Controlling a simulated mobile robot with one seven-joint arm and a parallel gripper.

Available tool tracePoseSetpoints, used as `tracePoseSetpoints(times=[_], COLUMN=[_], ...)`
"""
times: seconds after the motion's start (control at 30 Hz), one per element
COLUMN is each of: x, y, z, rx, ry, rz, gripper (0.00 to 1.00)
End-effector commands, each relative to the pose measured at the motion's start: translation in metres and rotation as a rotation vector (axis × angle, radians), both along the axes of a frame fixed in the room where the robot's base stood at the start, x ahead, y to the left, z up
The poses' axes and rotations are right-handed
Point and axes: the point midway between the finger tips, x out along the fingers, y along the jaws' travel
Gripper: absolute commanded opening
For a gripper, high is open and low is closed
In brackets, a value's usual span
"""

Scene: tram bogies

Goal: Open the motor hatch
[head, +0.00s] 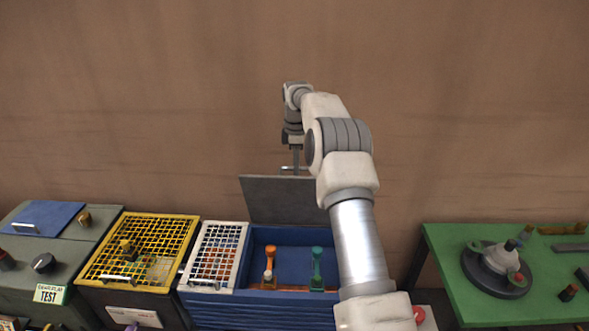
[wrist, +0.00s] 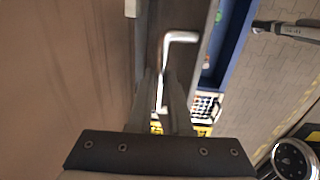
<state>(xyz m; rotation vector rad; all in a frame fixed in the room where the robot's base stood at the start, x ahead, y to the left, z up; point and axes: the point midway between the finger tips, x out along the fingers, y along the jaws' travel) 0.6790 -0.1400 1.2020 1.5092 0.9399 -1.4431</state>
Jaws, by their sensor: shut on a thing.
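A dark grey hatch panel (head: 283,200) stands raised, close to upright, at the back of a blue box (head: 258,235). It shows in the wrist view as a dark plate (wrist: 174,18) seen nearly edge-on. A silver bar handle (wrist: 181,37) is fixed to it; its end shows at the panel's top edge in the head view. My gripper (head: 295,167) is above that top edge, pointing down, and its fingers are shut on the handle. The exact finger contact is partly hidden in the wrist view.
Inside the open blue box stand an orange-handled lever (head: 269,265) and a green-handled lever (head: 317,262). A white grille (head: 215,255) and a yellow grille (head: 150,245) lie to the left. A green table (head: 455,300) stands right. The wall behind is bare.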

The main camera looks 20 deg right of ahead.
Motion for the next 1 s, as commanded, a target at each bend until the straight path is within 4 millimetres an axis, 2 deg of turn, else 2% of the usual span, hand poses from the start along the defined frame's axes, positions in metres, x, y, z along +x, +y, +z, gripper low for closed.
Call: tracePoseSetpoints(times=[0.03, 0.4, 0.87, 0.9, 1.0], x=[0.002, 0.011, 0.012, 0.012, 0.012], y=[-0.003, -0.008, -0.007, -0.007, -0.007], z=[-0.006, -0.005, -0.006, -0.006, -0.005], rx=[-0.001, 0.000, 0.001, 0.002, 0.002], ry=[0.007, 0.009, 0.011, 0.012, 0.011], rz=[-0.002, 0.000, 0.001, 0.001, 0.001], gripper=[0.00, 0.00, 0.00, 0.19, 0.37])
